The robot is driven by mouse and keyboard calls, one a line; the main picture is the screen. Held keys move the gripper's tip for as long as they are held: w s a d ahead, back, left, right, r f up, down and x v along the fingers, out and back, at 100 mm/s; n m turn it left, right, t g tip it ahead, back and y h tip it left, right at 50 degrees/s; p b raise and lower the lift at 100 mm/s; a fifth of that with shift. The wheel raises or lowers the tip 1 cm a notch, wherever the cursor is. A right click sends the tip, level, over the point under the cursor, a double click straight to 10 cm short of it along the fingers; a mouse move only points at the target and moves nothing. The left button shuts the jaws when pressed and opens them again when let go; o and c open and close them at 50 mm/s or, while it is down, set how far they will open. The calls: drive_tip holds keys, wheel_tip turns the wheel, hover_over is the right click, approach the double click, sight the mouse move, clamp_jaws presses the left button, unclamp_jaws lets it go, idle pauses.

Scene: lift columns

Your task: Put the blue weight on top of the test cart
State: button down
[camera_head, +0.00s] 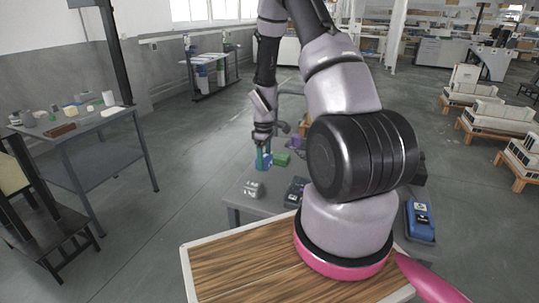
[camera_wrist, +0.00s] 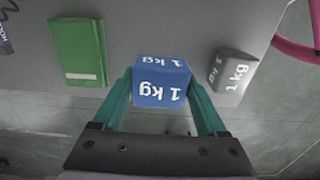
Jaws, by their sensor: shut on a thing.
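The blue weight (camera_wrist: 160,84), a small block marked "1 kg", sits between the teal fingers of my gripper (camera_wrist: 158,100) in the wrist view. My gripper is shut on its two sides. I cannot tell whether the weight touches the table top. I cannot tell for sure which piece of furniture is the test cart.
A grey weight marked "1 kg" (camera_wrist: 233,72) lies to the right, and a green box (camera_wrist: 78,52) to the left, in the wrist view. A blue device (camera_head: 420,221) is at the right. A cluttered side table (camera_head: 70,128) stands at left. The floor between is clear.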

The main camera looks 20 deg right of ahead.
sight(265, 177)
drive_tip(key=shift+f, duration=2.1)
drive_tip(key=shift+f, duration=0.1)
unclamp_jaws()
wheel_tip(265, 177, up, 12)
drive_tip(key=shift+r, duration=0.15)
drive_tip(key=s+a+r+m+t, duration=0.2)
drive_tip(key=s+r+m, duration=0.15)
drive_tip(key=r, duration=0.85)
drive_tip(key=s+a+r+m+t, duration=0.2)
drive_tip(key=s+r+m, duration=0.15)
drive_tip(key=r, duration=0.75)
drive_tip(key=s+a+r+m+t+y, duration=0.1)
drive_tip(key=s+a+r+m, duration=0.1)
drive_tip(key=s+r, duration=0.4)
drive_tip(key=s+a+r+m+t+y, duration=0.1)
drive_tip(key=s+r+m, duration=0.3)
drive_tip(key=s, duration=0.6)
wheel_tip(265, 177, up, 2)
drive_tip(key=shift+s+a+t, duration=0.2)
drive_tip(key=shift+a+t, duration=0.3)
drive_tip(key=shift+t, duration=0.1)
